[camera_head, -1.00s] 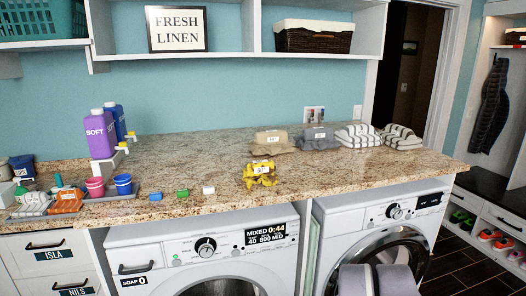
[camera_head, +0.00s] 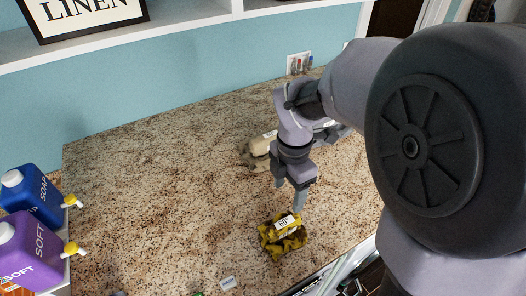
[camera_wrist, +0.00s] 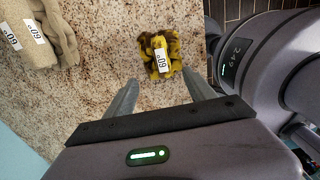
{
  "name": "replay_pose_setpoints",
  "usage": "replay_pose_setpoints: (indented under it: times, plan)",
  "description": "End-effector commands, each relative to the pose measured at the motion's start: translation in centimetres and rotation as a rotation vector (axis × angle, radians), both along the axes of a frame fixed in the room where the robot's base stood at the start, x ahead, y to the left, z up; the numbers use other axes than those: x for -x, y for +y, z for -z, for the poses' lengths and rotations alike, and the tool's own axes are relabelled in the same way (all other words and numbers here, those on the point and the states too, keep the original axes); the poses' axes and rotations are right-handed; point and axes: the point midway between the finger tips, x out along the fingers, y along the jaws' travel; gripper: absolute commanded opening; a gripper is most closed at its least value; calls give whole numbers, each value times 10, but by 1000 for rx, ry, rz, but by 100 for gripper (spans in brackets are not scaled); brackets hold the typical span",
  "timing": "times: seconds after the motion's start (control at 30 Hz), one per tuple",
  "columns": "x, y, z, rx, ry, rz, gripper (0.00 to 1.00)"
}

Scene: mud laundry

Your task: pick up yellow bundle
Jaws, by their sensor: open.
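The yellow bundle (camera_head: 283,238) lies on the granite counter near its front edge, with a white label reading 60° on top. It also shows in the wrist view (camera_wrist: 160,54), ahead of the fingertips and between their lines. My gripper (camera_head: 290,196) is above the counter, just behind and above the bundle in the head view. In the wrist view my gripper (camera_wrist: 166,88) has its two fingers spread wide with nothing between them. The bundle is apart from the fingers.
A beige bundle (camera_wrist: 30,38) lies left of the yellow one in the wrist view; my arm partly hides it in the head view. A purple bottle (camera_head: 35,250) and a blue bottle (camera_head: 32,197) stand at the left. The counter's middle (camera_head: 160,180) is clear.

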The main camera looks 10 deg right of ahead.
Motion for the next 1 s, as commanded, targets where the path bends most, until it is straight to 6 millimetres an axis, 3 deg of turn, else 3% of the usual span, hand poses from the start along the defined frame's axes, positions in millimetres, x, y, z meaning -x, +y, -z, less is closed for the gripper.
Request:
replay_pose_setpoints:
  times: [0.03,0.2,0.47,0.6,0.73,0.93,1.0]
  plan:
    - [2,0,20,-1,8,1,64]
    - [2,0,71,-1,7,2,64]
    - [2,1,109,-1,3,3,64]
    - [4,2,138,-1,4,4,64]
    - [3,2,151,-1,1,5,64]
    - [3,2,151,-1,-1,5,64]
    - [3,2,151,-1,-1,5,50]
